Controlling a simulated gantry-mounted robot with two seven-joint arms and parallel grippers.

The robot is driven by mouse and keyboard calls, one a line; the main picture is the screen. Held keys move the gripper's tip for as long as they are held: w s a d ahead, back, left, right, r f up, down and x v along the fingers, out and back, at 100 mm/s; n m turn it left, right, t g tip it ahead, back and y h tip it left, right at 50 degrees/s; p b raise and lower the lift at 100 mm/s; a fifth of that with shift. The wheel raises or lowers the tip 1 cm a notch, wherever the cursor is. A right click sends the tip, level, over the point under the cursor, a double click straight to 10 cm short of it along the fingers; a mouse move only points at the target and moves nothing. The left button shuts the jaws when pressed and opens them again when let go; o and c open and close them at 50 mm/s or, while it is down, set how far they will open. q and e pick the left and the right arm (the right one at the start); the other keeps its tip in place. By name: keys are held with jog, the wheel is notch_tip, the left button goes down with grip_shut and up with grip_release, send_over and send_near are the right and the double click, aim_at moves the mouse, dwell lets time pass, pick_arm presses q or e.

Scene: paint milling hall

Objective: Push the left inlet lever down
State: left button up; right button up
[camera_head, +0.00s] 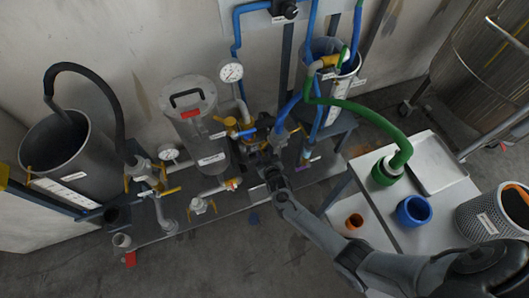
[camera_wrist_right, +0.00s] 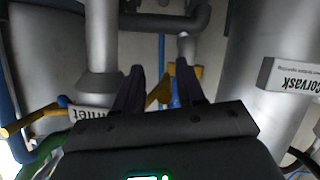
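My right gripper (camera_head: 266,160) reaches in from the lower right to the pipework beside the grey tank. In the right wrist view its two dark fingers (camera_wrist_right: 160,88) stand apart with a gap between them. A yellow lever (camera_wrist_right: 158,92) shows between or just beyond the fingers; I cannot tell whether they touch it. An upside-down "Inlet" label (camera_wrist_right: 90,114) is left of the fingers, with another yellow lever (camera_wrist_right: 22,126) farther left. In the head view, a yellow lever (camera_head: 240,130) sits on the pipework by the gripper, partly crowded by pipes. My left gripper is not seen.
A grey tank (camera_head: 195,125) with a gauge (camera_head: 230,71) stands left of the gripper. A bucket with blue hoses (camera_head: 335,62) is behind right. A table (camera_head: 440,205) holds green, blue and orange couplings. A dark drum (camera_head: 62,150) is far left.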

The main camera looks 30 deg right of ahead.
jog(key=p+v, duration=0.4)
jog(key=v, duration=0.6)
jog(key=shift+s+r+p, duration=0.2)
jog(key=shift+s+p, duration=0.05)
jog(key=shift+p, duration=0.15)
jog(key=shift+c, duration=0.5)
